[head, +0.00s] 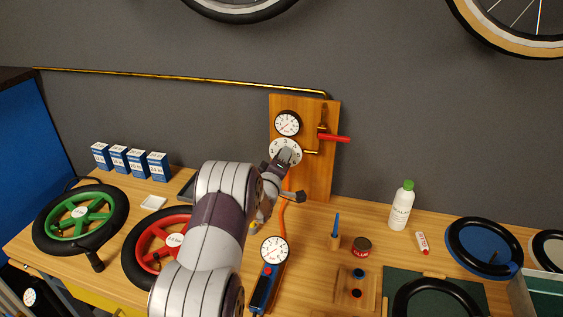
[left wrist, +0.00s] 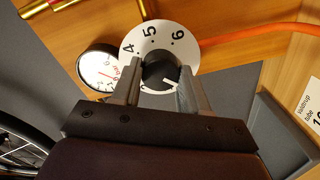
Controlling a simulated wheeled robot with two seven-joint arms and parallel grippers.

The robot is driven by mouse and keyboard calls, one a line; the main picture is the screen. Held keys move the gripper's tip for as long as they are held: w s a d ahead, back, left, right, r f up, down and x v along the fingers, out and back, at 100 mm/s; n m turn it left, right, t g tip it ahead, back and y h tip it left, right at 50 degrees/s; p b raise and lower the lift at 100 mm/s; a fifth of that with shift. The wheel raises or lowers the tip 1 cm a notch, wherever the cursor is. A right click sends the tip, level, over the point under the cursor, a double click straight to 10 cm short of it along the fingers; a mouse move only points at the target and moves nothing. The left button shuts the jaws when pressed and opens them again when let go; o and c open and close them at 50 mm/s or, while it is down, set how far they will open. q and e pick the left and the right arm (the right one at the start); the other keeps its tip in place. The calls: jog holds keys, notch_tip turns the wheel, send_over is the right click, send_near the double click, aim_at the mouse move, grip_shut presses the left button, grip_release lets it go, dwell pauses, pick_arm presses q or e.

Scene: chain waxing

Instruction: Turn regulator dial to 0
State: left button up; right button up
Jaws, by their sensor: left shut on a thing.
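The regulator dial (head: 285,145) is a round white numbered disc on the wooden wall board, below a pressure gauge (head: 288,123). In the left wrist view the dial (left wrist: 152,37) shows the numbers 4, 5 and 6, and its lower part is partly hidden. Its black centre knob (left wrist: 160,67) carries a short white mark on the side toward my gripper; I cannot read which number it meets. My left gripper (left wrist: 158,80) is shut on the knob, one finger on each side. In the head view this gripper (head: 284,160) covers the knob. My right gripper is not in view.
A red-handled valve (head: 334,138) sits right of the dial, and an orange hose (head: 282,215) runs down from the board. An inflator gauge (head: 274,250), red wheel (head: 158,248), green wheel (head: 80,215), white bottle (head: 401,207) and red tin (head: 362,246) are on the workbench.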

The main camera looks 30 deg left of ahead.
pick_arm(q)
jog(key=shift+f, duration=0.15)
jog(key=o, duration=1.1)
jog(key=shift+c, duration=0.2)
jog(key=b+v, duration=0.3)
jog(key=v, duration=0.9)
jog(key=shift+s+d, duration=0.15)
jog(key=shift+s, duration=0.2)
